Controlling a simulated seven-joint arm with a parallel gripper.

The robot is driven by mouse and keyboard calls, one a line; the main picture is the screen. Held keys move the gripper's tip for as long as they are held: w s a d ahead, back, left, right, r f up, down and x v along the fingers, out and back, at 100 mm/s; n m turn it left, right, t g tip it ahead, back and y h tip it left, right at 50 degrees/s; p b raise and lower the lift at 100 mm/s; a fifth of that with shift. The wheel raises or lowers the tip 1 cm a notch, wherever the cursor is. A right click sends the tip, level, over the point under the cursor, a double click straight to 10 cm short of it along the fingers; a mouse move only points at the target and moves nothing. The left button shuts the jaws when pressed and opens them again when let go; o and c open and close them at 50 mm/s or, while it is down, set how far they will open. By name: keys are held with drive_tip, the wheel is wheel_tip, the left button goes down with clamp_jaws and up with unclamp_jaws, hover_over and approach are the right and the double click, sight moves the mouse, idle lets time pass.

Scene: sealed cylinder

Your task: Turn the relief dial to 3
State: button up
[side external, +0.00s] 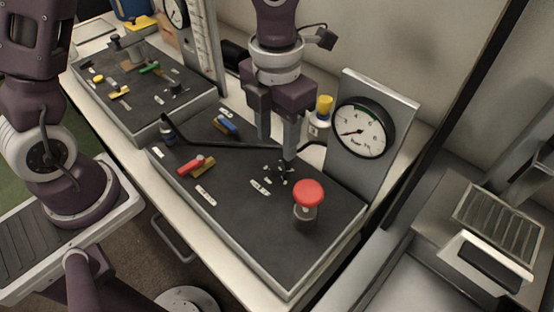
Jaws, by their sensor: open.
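The relief dial (280,171) appears to be the small dark knob ringed by white marks on the black panel top (262,225). It is small and dark, so I cannot read where it points. My gripper (277,149) points down over it, with its two fingers apart and nothing visible between them. The fingertips are close above or behind the dial; I cannot tell whether they touch it.
A red mushroom button (308,195) stands right of the dial. A round gauge (362,128) rises behind on an upright plate. Red (197,164) and blue (228,125) handles lie left. A yellow-capped bottle (322,108) stands behind. The panel's front corner is clear.

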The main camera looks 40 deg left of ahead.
sight(277, 166)
wheel_tip(277, 166, down, 7)
drive_tip(key=shift+f, duration=0.1)
clamp_jaws()
